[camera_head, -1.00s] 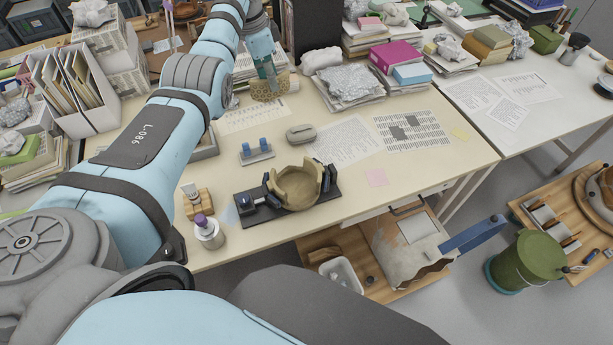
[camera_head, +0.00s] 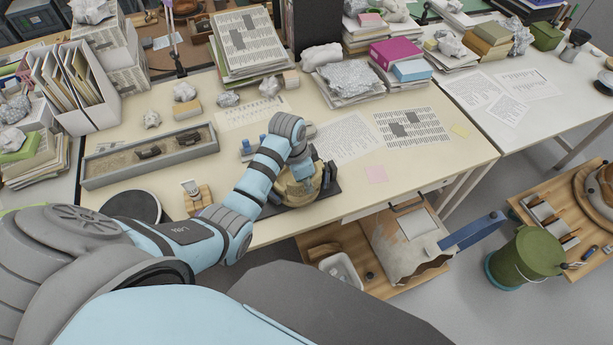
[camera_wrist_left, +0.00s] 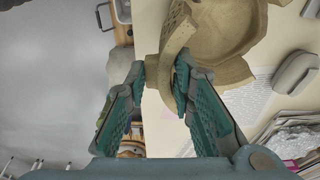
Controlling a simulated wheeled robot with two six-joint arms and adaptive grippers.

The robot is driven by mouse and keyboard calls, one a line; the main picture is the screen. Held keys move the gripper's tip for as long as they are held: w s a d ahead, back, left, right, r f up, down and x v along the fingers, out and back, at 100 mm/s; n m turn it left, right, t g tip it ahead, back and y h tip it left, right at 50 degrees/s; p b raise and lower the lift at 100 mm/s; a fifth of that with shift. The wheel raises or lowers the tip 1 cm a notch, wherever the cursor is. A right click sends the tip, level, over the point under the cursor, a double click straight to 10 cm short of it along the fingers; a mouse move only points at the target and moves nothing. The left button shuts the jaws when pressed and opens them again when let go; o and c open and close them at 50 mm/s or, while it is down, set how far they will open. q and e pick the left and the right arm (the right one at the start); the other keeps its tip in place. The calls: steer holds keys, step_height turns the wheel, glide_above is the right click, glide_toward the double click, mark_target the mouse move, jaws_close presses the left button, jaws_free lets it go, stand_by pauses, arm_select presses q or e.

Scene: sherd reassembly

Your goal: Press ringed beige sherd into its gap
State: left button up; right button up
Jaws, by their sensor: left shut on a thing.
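The beige bowl (camera_head: 298,192) sits on its dark base (camera_head: 329,186) near the front of the table, partly hidden by my left arm. In the left wrist view the bowl (camera_wrist_left: 228,35) shows its hollow inside and broken rim. My left gripper (camera_head: 310,178) is at the bowl; in the left wrist view its fingertips (camera_wrist_left: 160,78) are closed on the ringed beige sherd (camera_wrist_left: 178,36). The sherd is a curved piece with small ring marks, seen beside the bowl's wall. I cannot tell whether it touches the bowl or is seated. My right gripper is not in view.
A long grey tray (camera_head: 103,173) with dark pieces lies left of my arm. A small wooden block (camera_head: 197,201) stands left of the bowl. Printed sheets (camera_head: 412,125) and a pink note (camera_head: 376,174) lie to the right. The table's front edge is close to the bowl.

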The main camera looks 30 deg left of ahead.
mark_target(306, 193)
arm_select(q)
step_height(306, 193, down, 2)
steer(key=shift+s+f, duration=0.1)
step_height(306, 193, down, 3)
steer(key=shift+r+b, duration=0.15)
steer(key=shift+b, duration=1.1)
steer(key=shift+w+a+f, duration=0.2)
steer(key=shift+w+f, duration=0.05)
steer(key=shift+f, duration=0.05)
steer(key=shift+w+a, duration=0.1)
steer(key=shift+a, duration=0.05)
steer(key=shift+w+a, duration=0.1)
steer(key=shift+a, duration=0.05)
steer(key=shift+f, duration=0.1)
steer(key=shift+f, duration=0.25)
